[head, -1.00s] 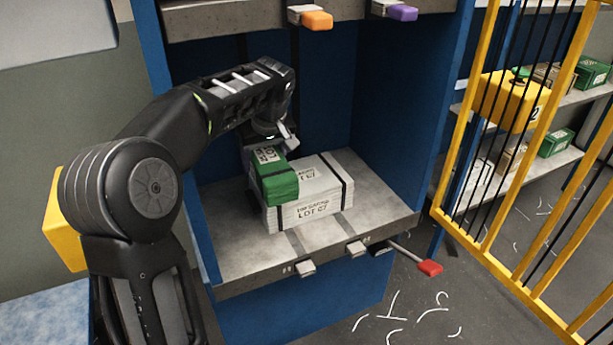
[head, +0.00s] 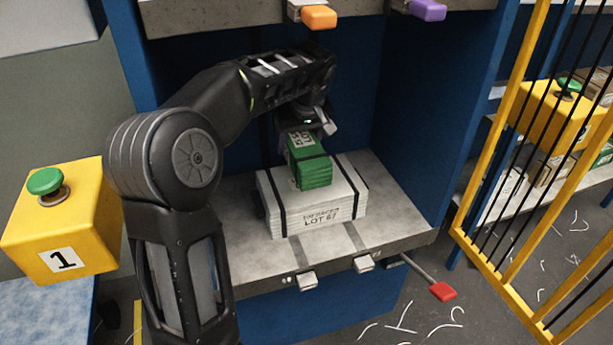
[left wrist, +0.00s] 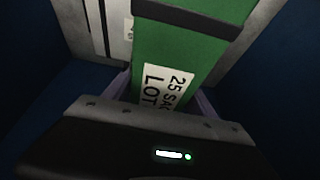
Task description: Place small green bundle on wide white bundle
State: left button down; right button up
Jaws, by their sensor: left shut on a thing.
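The small green bundle (head: 312,172), with a dark strap and a white label, is held by my left gripper (head: 308,132). In the left wrist view the green bundle (left wrist: 185,50) sits between the fingers of the gripper (left wrist: 163,98). The wide white bundle (head: 345,203), with two dark straps and LOT 67 on its front, lies on the grey press bed (head: 255,262). The green bundle is over the middle of the white bundle's top. I cannot tell whether the two touch. My right gripper is not in view.
Blue walls (head: 415,100) enclose the bed. An upper slab (head: 220,18) with orange (head: 319,17) and purple (head: 428,10) knobs hangs above. A red-ended lever (head: 442,291) sticks out in front. A yellow fence (head: 480,250) stands right, a yellow button box (head: 85,215) left.

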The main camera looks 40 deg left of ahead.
aim_at(305, 145)
pick_arm(q)
jog(key=shift+f, duration=1.95)
jog(key=shift+f+b, duration=0.7)
jog(key=shift+f, duration=1.8)
jog(key=shift+f, duration=0.1)
jog(key=shift+c, duration=1.4)
grip_release()
jog(key=p+v, duration=0.1)
jog(key=v, duration=1.1)
jog(key=shift+p, duration=0.3)
